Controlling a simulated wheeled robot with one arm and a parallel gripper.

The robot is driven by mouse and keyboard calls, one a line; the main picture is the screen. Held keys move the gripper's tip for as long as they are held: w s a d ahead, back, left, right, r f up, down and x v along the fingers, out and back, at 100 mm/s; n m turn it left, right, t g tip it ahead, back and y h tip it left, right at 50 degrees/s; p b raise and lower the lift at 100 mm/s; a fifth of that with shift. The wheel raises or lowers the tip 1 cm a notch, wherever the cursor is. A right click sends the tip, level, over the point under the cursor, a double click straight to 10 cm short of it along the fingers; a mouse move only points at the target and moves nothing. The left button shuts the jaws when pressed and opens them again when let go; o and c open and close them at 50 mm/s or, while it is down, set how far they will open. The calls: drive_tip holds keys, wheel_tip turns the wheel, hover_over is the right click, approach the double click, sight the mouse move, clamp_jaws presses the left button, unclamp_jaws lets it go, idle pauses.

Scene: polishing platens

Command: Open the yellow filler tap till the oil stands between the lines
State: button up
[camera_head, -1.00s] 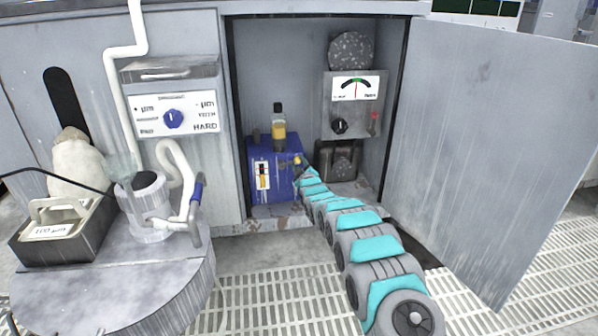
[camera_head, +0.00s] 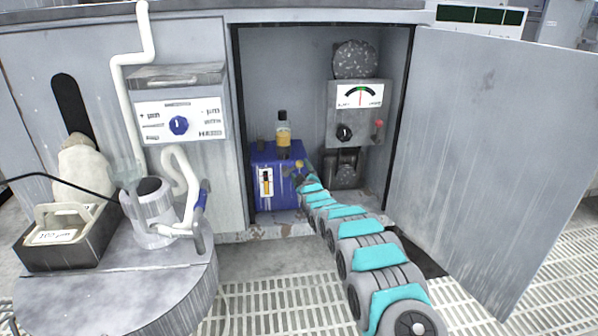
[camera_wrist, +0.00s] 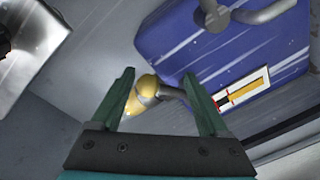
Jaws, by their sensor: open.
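The blue oil tank (camera_head: 270,195) stands on the cabinet floor. It also fills the upper right of the wrist view (camera_wrist: 185,48). The yellow filler tap (camera_head: 299,164) is on its right side. In the wrist view the tap's yellow head (camera_wrist: 147,88) and grey stem lie between the fingers of my gripper (camera_wrist: 158,75). The fingers are open, with a gap beside the tap. The sight gauge (camera_wrist: 243,90) is a white plate with red marks and a yellow and black column. It also shows on the tank's front (camera_head: 265,182). The exact oil level against the lines is too small to tell.
A bottle (camera_head: 283,134) of amber liquid stands on the tank. A grey dial box (camera_head: 345,120) with a black knob and red lever is to the right. The cabinet door (camera_head: 490,150) stands open at right.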

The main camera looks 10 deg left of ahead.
drive_tip(key=v, duration=0.7)
drive_tip(key=shift+s+p, duration=0.4)
drive_tip(key=shift+p, duration=0.05)
drive_tip(key=shift+d, duration=0.1)
